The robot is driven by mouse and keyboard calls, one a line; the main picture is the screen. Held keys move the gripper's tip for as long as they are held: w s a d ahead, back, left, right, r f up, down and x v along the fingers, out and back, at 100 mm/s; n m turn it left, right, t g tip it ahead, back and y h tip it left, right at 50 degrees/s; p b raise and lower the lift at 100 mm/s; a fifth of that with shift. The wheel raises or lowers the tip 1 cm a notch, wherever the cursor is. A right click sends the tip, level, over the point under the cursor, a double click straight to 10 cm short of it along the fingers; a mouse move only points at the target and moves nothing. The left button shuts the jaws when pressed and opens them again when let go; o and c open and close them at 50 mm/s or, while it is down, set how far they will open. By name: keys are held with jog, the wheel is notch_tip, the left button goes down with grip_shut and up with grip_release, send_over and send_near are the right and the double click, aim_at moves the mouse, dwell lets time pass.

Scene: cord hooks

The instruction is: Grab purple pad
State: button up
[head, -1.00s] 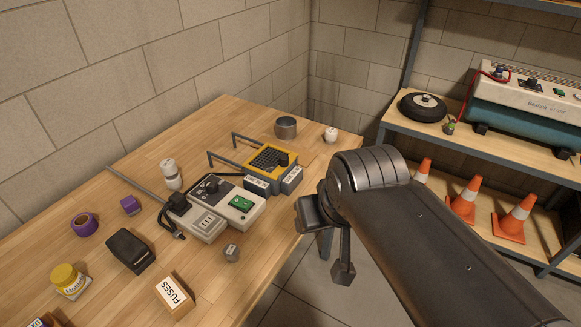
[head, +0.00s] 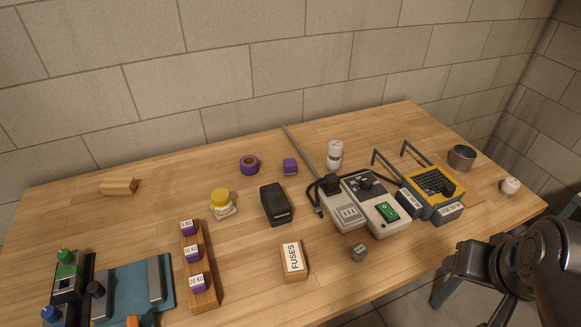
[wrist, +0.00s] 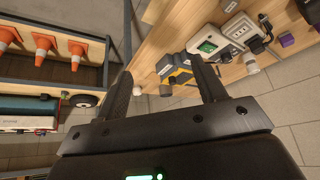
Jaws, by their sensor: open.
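A small purple block (head: 290,166), the likeliest purple pad, lies on the wooden table near the back, just right of a purple ring-shaped roll (head: 249,165). A purple piece, apparently the block, also shows in the wrist view (wrist: 286,40) at the upper right. My gripper (wrist: 164,82) is open, with nothing between its fingers. It is off the table's right front side, well away from the block. In the head view my arm is at the lower right.
A grey power strip (head: 346,212), a control box with a green switch (head: 380,204) and a yellow-framed device (head: 433,183) stand between block and arm. A black box (head: 276,204), a fuses box (head: 294,261) and a rack of purple weights (head: 205,299) are nearer.

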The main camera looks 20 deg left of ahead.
jog(key=shift+c, duration=0.2)
dwell(0.4)
jog(key=w+a+r+n+y, duration=0.1)
jog(key=w+a+r, duration=0.15)
jog(key=w, duration=0.35)
jog(key=w+a+r+n, duration=0.1)
jog(key=w+a, duration=0.3)
jog(key=w, duration=0.2)
jog(key=n+g+y, duration=0.1)
jog(key=n+g, duration=0.1)
jog(key=n, duration=0.3)
send_over(290, 162)
jog(key=s+d, duration=0.2)
jog(key=s, duration=0.1)
notch_tip(290, 162, down, 16)
jog(key=shift+y, duration=0.3)
jog(key=x, duration=1)
jog(key=shift+w+f, duration=0.1)
jog(key=shift+f, duration=0.05)
jog(key=c, duration=1.1)
